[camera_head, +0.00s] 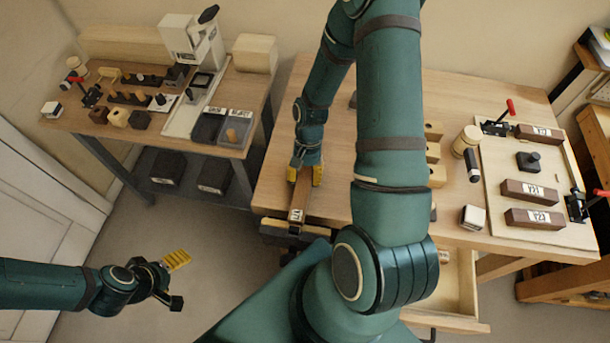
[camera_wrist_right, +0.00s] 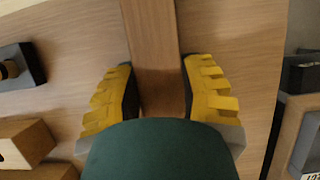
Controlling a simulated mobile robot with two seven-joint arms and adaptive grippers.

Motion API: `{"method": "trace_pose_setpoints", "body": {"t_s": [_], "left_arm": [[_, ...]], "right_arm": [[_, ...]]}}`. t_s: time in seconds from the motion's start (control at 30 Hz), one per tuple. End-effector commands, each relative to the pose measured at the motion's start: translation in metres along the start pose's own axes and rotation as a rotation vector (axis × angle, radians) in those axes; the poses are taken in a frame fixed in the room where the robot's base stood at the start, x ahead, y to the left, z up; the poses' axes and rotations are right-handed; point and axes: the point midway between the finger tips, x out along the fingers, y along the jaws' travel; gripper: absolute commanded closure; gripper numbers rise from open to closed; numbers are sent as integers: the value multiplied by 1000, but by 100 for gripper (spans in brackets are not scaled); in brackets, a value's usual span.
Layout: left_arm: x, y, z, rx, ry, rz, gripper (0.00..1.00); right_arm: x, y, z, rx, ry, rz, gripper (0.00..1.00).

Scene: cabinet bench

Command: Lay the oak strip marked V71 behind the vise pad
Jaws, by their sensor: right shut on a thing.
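My right gripper (camera_head: 305,174) is pointing down over the left part of the workbench (camera_head: 462,90). Its yellow fingers are shut on the sides of a brown wooden strip (camera_head: 300,198). The strip also shows between the fingers in the right wrist view (camera_wrist_right: 152,50). It runs toward the front edge, where a white label (camera_head: 296,215) shows; I cannot read it surely. The vise (camera_head: 285,230) is at the front edge below the strip. I cannot tell its pad apart. My left gripper (camera_head: 183,280) is open and empty over the floor, away from the bench.
Labelled dark blocks (camera_head: 534,217) lie on a pale board with red-handled clamps at right. A mallet (camera_head: 467,148) and pale wooden blocks (camera_head: 436,175) stand nearby. A drawer (camera_head: 460,290) is open below the front edge. A side table (camera_head: 95,60) with tools stands at left.

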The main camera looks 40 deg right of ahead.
Motion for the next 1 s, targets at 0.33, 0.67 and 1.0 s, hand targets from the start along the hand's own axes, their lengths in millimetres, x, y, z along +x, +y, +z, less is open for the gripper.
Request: {"method": "trace_pose_setpoints", "body": {"t_s": [0.33, 0.67, 1.0], "left_arm": [[2, -1, 0, 0, 0, 0, 28], [2, -1, 0, 0, 0, 0, 28], [0, 0, 0, 0, 0, 0, 28]], "right_arm": [[2, 0, -1, -1, 0, 0, 32], [2, 0, -1, 0, 0, 0, 14], [0, 0, 0, 0, 0, 0, 14]]}}
